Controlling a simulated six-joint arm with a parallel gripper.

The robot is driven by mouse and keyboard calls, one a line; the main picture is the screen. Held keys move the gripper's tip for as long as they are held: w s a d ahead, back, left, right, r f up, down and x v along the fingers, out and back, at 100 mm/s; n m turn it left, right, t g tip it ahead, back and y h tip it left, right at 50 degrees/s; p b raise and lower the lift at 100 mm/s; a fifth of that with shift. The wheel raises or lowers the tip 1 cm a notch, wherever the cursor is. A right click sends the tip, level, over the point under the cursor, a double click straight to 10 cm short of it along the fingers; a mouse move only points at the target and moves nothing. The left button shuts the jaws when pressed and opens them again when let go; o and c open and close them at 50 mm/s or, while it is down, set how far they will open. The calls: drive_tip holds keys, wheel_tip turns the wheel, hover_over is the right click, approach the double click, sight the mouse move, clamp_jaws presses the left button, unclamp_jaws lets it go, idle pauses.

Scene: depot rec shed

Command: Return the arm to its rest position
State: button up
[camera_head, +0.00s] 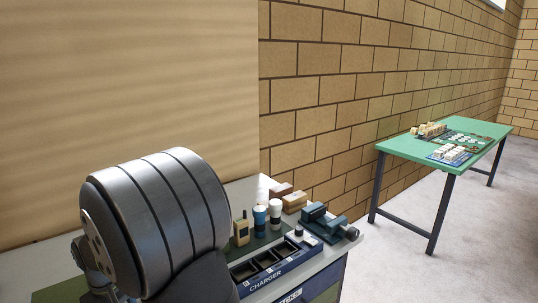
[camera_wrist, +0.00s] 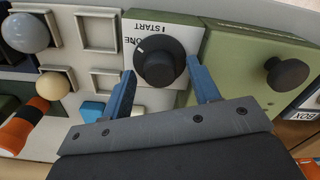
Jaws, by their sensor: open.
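In the wrist view, my gripper (camera_wrist: 161,68) has its two blue fingers apart, one on each side of a round black knob (camera_wrist: 158,62). The knob is on a pale panel (camera_wrist: 178,24) with printed letters, among them START. I cannot tell whether either finger touches the knob. My gripper is open and holds nothing. In the head view, a large grey banded part of my arm stands at the lower left, and my gripper does not show there.
In the wrist view, a green box (camera_wrist: 235,65) with a black knob is right; square frames and a grey ball (camera_wrist: 25,32) are left. A green table (camera_head: 405,145) stands far right.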

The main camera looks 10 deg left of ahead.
wheel_tip(320, 180, up, 17)
drive_tip(key=m, duration=1.2)
drive_tip(key=shift+r+m, duration=0.2)
drive_tip(key=shift+m, duration=0.2)
idle(0.3)
drive_tip(key=o, duration=1)
drive_tip(key=s+a+m, duration=0.7)
drive_tip(key=a+m, duration=0.2)
drive_tip(key=a, duration=0.1)
wheel_tip(320, 180, down, 9)
drive_tip(key=shift+f, duration=0.2)
